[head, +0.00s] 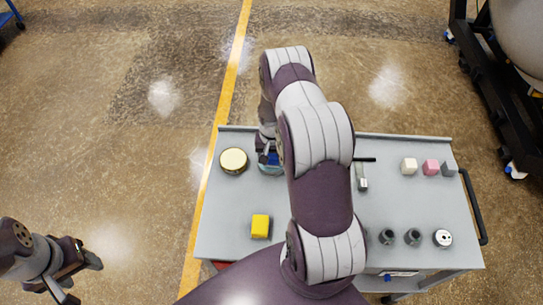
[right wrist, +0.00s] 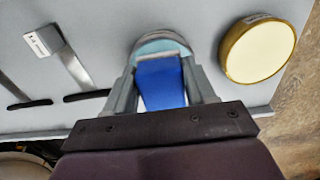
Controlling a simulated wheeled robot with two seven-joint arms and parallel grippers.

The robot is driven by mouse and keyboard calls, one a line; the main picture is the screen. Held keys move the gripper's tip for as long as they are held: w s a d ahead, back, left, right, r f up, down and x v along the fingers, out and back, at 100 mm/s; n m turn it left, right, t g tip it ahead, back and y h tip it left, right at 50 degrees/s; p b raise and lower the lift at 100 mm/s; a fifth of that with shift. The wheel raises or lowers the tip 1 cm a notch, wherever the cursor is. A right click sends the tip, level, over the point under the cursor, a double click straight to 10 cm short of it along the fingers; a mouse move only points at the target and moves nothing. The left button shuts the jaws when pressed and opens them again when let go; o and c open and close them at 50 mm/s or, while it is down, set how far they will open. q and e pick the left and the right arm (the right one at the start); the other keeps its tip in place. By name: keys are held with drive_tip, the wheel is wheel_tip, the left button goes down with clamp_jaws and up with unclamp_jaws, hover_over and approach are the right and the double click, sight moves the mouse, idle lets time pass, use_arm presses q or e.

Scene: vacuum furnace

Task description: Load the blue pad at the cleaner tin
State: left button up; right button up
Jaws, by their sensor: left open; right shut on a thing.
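The blue pad (right wrist: 162,82) is held between the fingers of my right gripper (right wrist: 163,85), which is shut on it. In the head view the pad (head: 273,159) is mostly hidden by my right arm. A round tin with pale blue contents (right wrist: 160,43), which I take as the cleaner tin, is right at the pad's far end; it also shows in the head view (head: 271,170). I cannot tell whether pad and contents touch. My left gripper (head: 84,280) is open and empty, off the cart at lower left.
A gold tin with a cream top (head: 233,161) stands left of the cleaner tin. A yellow block (head: 260,226) is at the cart's front left. Flat black-handled tools (right wrist: 65,60) lie beside the tin. Small blocks (head: 431,167) and dark cylinders (head: 412,237) stand on the right of the grey cart (head: 222,215).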

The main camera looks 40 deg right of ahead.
sight(272, 157)
drive_tip(key=shift+f+b, duration=0.55)
drive_tip(key=shift+f, duration=0.05)
idle(1.4)
drive_tip(key=shift+r, duration=0.1)
wheel_tip(272, 157, up, 7)
drive_tip(key=p, duration=0.5)
idle(0.7)
